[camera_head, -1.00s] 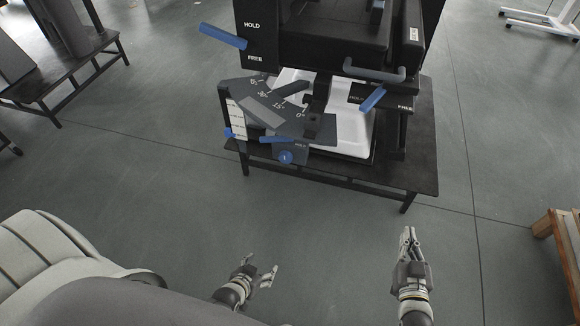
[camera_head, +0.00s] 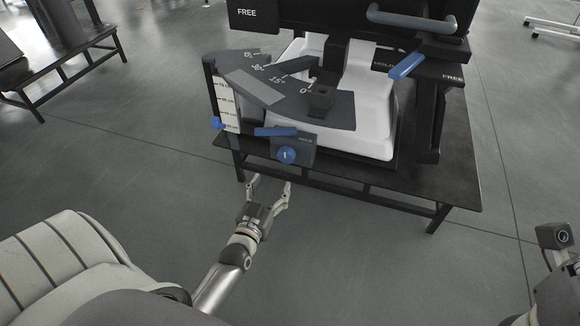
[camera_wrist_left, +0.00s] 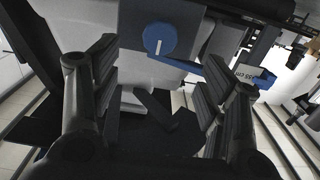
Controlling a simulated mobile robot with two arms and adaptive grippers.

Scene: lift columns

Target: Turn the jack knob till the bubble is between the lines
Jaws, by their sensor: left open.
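A round blue knob (camera_head: 286,155) with a white line sits on the front of a dark grey block on the apparatus. It shows in the left wrist view (camera_wrist_left: 160,40), above the gap between the fingers. My left gripper (camera_head: 270,183) is open and empty, below and in front of the knob, apart from it. In the left wrist view the open fingers (camera_wrist_left: 155,88) stand either side of the picture's middle. I cannot make out a bubble or its lines.
A fan-shaped angle plate (camera_head: 262,88), a blue lever (camera_head: 276,132) and a white height scale (camera_head: 229,112) lie close above the knob. A black table (camera_head: 455,185) carries the apparatus. A blue handle (camera_head: 407,66) juts out right. The floor before the table is clear.

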